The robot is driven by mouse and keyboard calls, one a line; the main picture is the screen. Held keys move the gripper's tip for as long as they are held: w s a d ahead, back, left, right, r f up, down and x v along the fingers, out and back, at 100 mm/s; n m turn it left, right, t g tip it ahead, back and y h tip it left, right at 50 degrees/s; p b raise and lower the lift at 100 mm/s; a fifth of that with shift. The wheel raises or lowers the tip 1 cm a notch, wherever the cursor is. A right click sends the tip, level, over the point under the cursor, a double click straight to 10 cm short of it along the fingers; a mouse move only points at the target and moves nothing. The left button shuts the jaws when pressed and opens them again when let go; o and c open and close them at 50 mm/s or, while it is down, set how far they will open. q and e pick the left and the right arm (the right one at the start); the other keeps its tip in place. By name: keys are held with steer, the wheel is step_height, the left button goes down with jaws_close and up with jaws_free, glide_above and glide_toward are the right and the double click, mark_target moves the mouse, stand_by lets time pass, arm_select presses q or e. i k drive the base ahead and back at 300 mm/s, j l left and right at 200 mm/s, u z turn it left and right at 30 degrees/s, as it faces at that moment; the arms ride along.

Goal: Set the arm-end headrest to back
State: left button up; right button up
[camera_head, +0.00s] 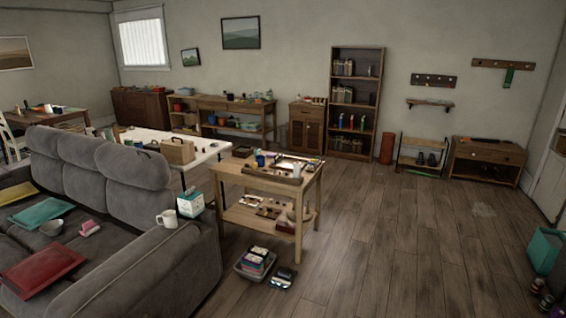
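A grey sofa (150,268) fills the lower left of the head view. Its back carries several puffy headrests in a row. The headrest nearest the arm end (133,178) stands raised above the backrest, beside the middle headrest (83,150) and the far headrest (42,143). I cannot tell its exact tilt setting. Neither of my grippers shows in the view.
A white mug (168,218) and a tissue box (190,204) sit on the sofa arm. A wooden side table (262,216) and a grey bin (255,265) stand right of the sofa.

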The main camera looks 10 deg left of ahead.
mark_target(149, 170)
steer(key=i+j+u, duration=0.1)
steer(key=i+u, duration=0.25)
steer(key=i, duration=0.4)
steer(key=i+l+u, duration=0.1)
steer(key=i+u, duration=0.2)
steer(key=i, duration=0.45)
